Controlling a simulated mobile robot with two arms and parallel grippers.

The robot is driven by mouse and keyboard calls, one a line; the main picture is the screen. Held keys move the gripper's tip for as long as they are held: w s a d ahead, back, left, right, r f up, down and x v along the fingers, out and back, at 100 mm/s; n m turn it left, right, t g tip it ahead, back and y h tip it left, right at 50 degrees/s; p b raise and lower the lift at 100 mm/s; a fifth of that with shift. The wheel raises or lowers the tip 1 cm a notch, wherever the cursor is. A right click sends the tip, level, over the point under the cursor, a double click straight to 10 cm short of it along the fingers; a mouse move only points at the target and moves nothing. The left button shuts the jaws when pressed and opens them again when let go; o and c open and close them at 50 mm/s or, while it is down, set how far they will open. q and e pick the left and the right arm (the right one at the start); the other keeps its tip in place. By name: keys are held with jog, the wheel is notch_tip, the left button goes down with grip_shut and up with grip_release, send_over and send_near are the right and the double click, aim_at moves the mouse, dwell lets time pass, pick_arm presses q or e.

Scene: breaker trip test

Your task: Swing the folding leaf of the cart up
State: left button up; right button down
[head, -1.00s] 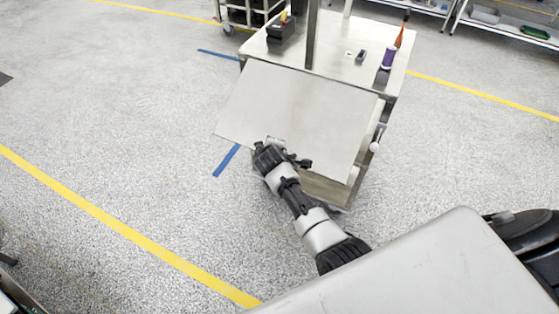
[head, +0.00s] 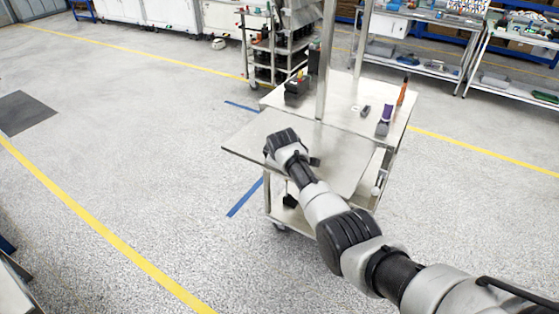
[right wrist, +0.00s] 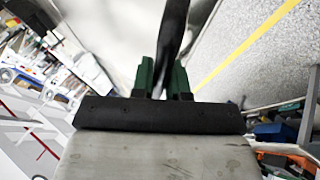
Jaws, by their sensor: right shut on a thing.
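The cart's folding leaf (head: 245,141) is a flat grey panel on the near side of the cart top (head: 345,92). It is raised and looks close to level with the top; a small remaining tilt is hard to judge. My right gripper (head: 284,148) is at the leaf's near part, its fingertips hidden by the hand. My left gripper is not in view.
A metal post (head: 327,65) rises from the cart. A shelved cart (head: 272,52) and workbenches stand behind. The floor at left is clear.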

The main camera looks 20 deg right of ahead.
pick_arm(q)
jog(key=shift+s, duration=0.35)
pick_arm(e)
jog(key=shift+w+r, duration=0.15)
jog(key=shift+r, duration=0.1)
jog(key=c, duration=1.4)
grip_release()
jog(key=shift+d, duration=0.1)
jog(key=shift+o, duration=1.3)
jog(key=shift+f, duration=0.15)
jog(key=shift+s+r, duration=0.35)
jog(key=shift+r, duration=0.15)
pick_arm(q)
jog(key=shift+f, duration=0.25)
pick_arm(e)
jog(key=v, duration=0.9)
jog(key=shift+s+r, duration=0.2)
jog(key=shift+s, duration=0.05)
jog(key=shift+f, duration=0.1)
